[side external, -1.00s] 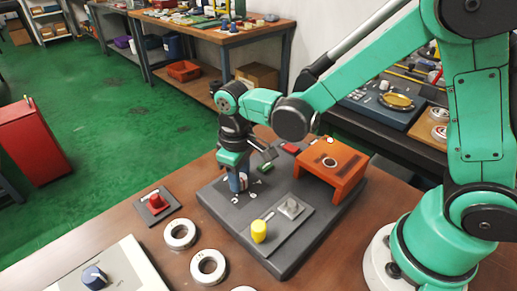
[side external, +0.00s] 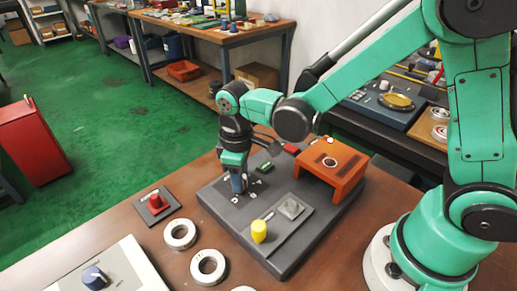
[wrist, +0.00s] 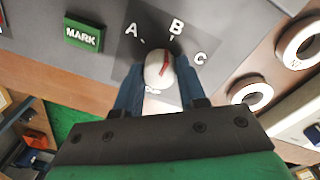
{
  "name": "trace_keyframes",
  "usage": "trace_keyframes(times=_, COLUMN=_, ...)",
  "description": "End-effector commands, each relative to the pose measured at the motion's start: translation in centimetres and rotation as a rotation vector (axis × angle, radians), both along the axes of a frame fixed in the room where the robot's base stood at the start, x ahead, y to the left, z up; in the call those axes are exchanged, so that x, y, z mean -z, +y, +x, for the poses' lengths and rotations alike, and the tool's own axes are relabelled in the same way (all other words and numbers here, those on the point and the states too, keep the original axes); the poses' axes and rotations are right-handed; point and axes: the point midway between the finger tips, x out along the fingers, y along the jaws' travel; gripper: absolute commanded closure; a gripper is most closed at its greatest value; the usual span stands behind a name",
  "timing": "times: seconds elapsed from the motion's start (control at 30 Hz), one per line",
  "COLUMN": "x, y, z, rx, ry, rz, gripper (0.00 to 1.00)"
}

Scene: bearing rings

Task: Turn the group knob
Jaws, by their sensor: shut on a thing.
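The group knob (wrist: 154,72) is pale and rounded with a red line on top, in the wrist view. It stands on a dark plate (wrist: 120,68) lettered A, B and C; the red line points roughly toward B. My gripper (wrist: 158,80) has its two blue fingers on either side of the knob and is shut on it. In the side view my gripper (side external: 238,183) points down onto the left part of the dark grey base (side external: 290,262); the fingers hide most of the knob there.
A green MARK button (wrist: 83,34) is beside the lettered plate. An orange stand (side external: 334,170), a yellow knob (side external: 259,231) and a grey block (side external: 291,208) share the base. A red knob (side external: 155,202), metal rings (side external: 180,234) and a white panel with a blue knob (side external: 95,277) lie nearby.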

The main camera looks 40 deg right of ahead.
Motion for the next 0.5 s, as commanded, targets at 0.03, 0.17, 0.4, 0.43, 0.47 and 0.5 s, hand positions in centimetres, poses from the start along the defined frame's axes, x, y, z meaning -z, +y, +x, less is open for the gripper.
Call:
trace_keyframes(times=0.03, x=0.00, y=-0.01, z=0.02, rx=0.000, ry=-0.001, rz=-0.001, gripper=0.59)
trace_keyframes(times=0.17, x=0.00, y=0.00, z=0.01, rx=0.001, ry=-0.001, rz=-0.001, gripper=0.33)
trace_keyframes(times=0.4, x=-0.02, y=0.00, z=0.01, rx=0.001, ry=0.000, rz=0.000, gripper=0.33)
trace_keyframes(times=0.43, x=-0.08, y=0.00, z=0.01, rx=0.001, ry=0.000, rz=0.000, gripper=0.33)
trace_keyframes(times=0.47, x=-0.19, y=0.01, z=0.00, rx=0.001, ry=0.000, rz=0.000, gripper=0.33)
trace_keyframes(times=0.5, x=-0.44, y=0.01, z=0.01, rx=0.001, ry=0.000, rz=0.000, gripper=0.33)
